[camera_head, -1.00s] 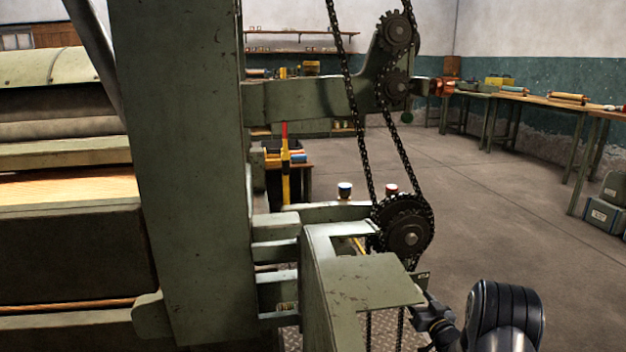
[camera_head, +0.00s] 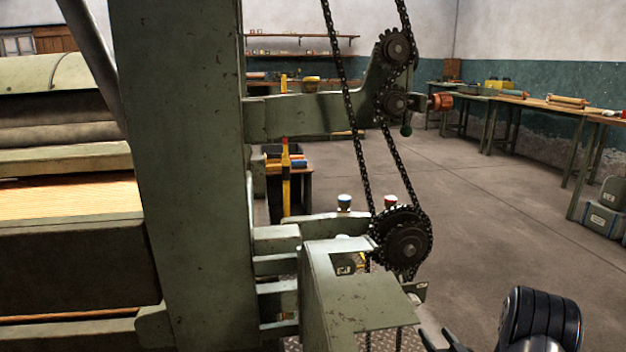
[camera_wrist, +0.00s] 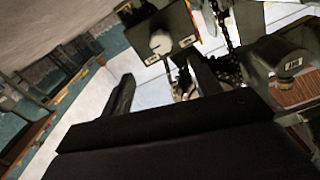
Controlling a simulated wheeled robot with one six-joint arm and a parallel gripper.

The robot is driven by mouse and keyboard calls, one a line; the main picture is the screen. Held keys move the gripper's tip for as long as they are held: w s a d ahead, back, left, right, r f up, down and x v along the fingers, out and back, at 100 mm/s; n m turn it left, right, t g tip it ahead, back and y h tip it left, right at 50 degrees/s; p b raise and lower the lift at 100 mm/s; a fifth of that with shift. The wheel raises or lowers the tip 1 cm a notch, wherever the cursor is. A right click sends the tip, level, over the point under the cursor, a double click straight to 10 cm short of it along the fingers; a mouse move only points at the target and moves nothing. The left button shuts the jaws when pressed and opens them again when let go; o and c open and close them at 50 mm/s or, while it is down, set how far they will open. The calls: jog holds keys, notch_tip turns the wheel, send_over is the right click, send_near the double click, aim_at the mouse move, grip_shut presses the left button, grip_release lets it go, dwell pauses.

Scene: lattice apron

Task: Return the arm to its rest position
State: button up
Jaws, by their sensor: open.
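My arm shows at the bottom right of the head view as a black rounded link (camera_head: 540,318). My gripper (camera_head: 447,343) is partly cut off by the lower edge, with dark fingers pointing up. It is to the right of the green machine's lower housing (camera_head: 345,300) and apart from it in the picture. In the wrist view my gripper (camera_wrist: 162,88) shows two dark fingers spread apart, open, with nothing held between them. The dark gripper body fills the lower part of that view.
The green machine column (camera_head: 190,170) fills the left. An orange knob (camera_head: 440,102) sticks out from the upper bracket. Workbenches (camera_head: 520,97) line the right wall; the floor (camera_head: 490,200) between is clear.

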aim_at(415, 305)
jog(key=w+b, duration=0.1)
jog(key=w, duration=0.2)
jog(key=w+a+b, duration=0.1)
jog(key=w, duration=0.3)
jog(key=w+a+b, duration=0.1)
jog(key=w, duration=0.3)
jog(key=shift+a+f, duration=0.15)
jog(key=shift+a, duration=0.05)
jog(key=shift+s+d+n, duration=0.1)
jog(key=shift+s+n, duration=0.05)
jog(key=shift+n, duration=0.65)
jog(key=n+b, duration=0.1)
jog(key=n, duration=0.3)
jog(key=n+b, duration=0.1)
jog(key=n, duration=1.1)
jog(key=shift+r, duration=0.2)
jog(key=n, duration=0.6)
jog(key=shift+n, duration=0.4)
jog(key=shift+r, duration=0.1)
